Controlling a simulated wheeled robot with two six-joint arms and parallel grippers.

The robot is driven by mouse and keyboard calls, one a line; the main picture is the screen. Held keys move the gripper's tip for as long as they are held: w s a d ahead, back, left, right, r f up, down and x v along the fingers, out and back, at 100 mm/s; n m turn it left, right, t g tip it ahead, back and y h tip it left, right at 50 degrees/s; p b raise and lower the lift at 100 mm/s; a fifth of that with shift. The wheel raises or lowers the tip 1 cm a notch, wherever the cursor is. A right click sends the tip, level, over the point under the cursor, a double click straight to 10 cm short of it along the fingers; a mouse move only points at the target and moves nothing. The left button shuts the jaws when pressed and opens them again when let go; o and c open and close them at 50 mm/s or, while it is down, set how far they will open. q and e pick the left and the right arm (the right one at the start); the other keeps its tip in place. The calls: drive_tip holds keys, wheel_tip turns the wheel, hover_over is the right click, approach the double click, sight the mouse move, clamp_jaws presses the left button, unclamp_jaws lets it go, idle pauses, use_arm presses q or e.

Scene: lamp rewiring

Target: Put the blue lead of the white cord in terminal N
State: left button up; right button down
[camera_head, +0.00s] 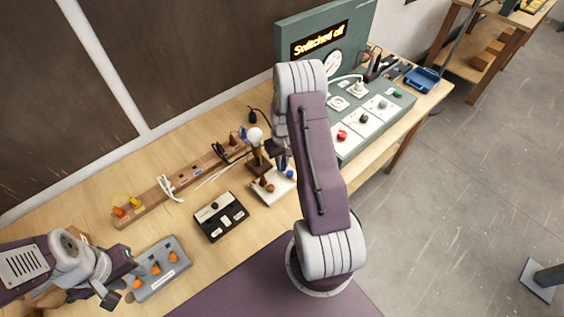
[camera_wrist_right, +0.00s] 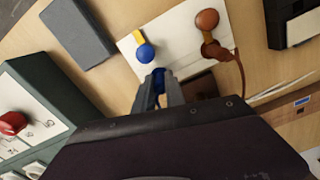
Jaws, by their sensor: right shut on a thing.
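The white terminal block (camera_head: 262,196) lies on the bench and also shows in the right wrist view (camera_wrist_right: 180,28). It carries a blue knob (camera_wrist_right: 146,53), with a yellow piece beside it, and a brown knob (camera_wrist_right: 207,19) with a brown lead running to it. My right gripper (camera_wrist_right: 160,95) is shut on the blue lead (camera_wrist_right: 158,80), just short of the blue knob; I cannot tell whether they touch. My left gripper (camera_head: 124,284) appears open and empty beside a grey box with orange knobs. Terminal letters are not readable.
A lamp bulb (camera_head: 255,135) stands close behind the block. A black switch box (camera_head: 220,215), the grey box (camera_head: 160,270) and a wooden strip (camera_head: 165,190) lie to the left. A green test panel (camera_head: 370,125) reading "Switched off" is at right.

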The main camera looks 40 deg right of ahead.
drive_tip(key=shift+f+b, duration=0.35)
drive_tip(key=shift+f, duration=0.2)
idle(0.9)
drive_tip(key=c, duration=1.3)
unclamp_jaws()
wheel_tip(320, 180, up, 8)
drive_tip(key=shift+r+b, duration=0.1)
drive_tip(key=shift+b, duration=0.8)
drive_tip(key=shift+r, duration=0.45)
